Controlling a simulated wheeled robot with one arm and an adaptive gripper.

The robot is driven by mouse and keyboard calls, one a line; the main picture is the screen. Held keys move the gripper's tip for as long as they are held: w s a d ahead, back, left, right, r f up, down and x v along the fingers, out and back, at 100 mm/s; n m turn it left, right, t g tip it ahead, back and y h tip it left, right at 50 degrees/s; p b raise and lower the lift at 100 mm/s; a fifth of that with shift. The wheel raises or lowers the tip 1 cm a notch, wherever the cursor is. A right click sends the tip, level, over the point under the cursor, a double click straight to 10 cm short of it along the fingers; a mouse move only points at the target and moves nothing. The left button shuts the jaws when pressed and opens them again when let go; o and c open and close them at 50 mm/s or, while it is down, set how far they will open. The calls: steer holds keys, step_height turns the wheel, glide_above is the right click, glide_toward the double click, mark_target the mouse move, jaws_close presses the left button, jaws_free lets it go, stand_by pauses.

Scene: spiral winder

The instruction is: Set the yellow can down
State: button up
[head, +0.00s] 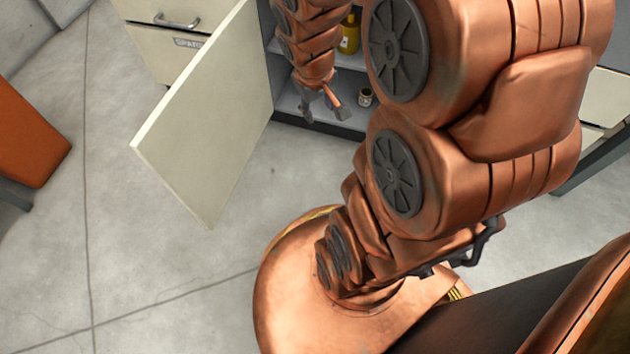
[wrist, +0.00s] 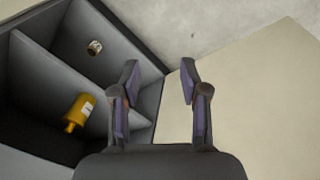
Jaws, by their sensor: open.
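The yellow can (head: 349,34) stands on the upper shelf inside the open cabinet, partly hidden by my arm in the head view. In the wrist view the yellow can (wrist: 79,112) shows whole, with a pale label and a narrower end, left of my fingers. My gripper (head: 322,107) is open and hangs in front of the cabinet opening, apart from the can. In the wrist view my gripper (wrist: 160,82) has its two fingers spread with nothing between them.
A small jar (head: 365,97) sits on the cabinet's lower level and also shows in the wrist view (wrist: 95,47). The open cabinet door (head: 205,120) juts out to the left of my gripper. An orange object (head: 28,135) stands at far left. The floor (head: 150,270) is clear.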

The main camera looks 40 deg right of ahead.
steer(key=s+a+r+g+y, duration=0.1)
steer(key=s+a+r+g, duration=0.1)
steer(key=s+a, duration=0.5)
steer(key=s+a+r+n+g+y, duration=0.1)
steer(key=s+a+r+g, duration=0.1)
steer(key=s+a, duration=0.4)
steer(key=s+r, duration=0.1)
steer(key=s, duration=0.2)
steer(key=shift+s+a+r+g, duration=0.15)
steer(key=shift+s+a+g, duration=0.15)
steer(key=shift+s+a, duration=0.1)
steer(key=shift+w+r, duration=0.1)
step_height(320, 180, up, 40)
steer(key=t+p, duration=0.1)
steer(key=p, duration=3.7)
steer(key=shift+w+d+t, duration=0.15)
steer(key=shift+w+t, duration=0.25)
steer(key=shift+w, duration=0.05)
steer(key=shift+f, duration=0.2)
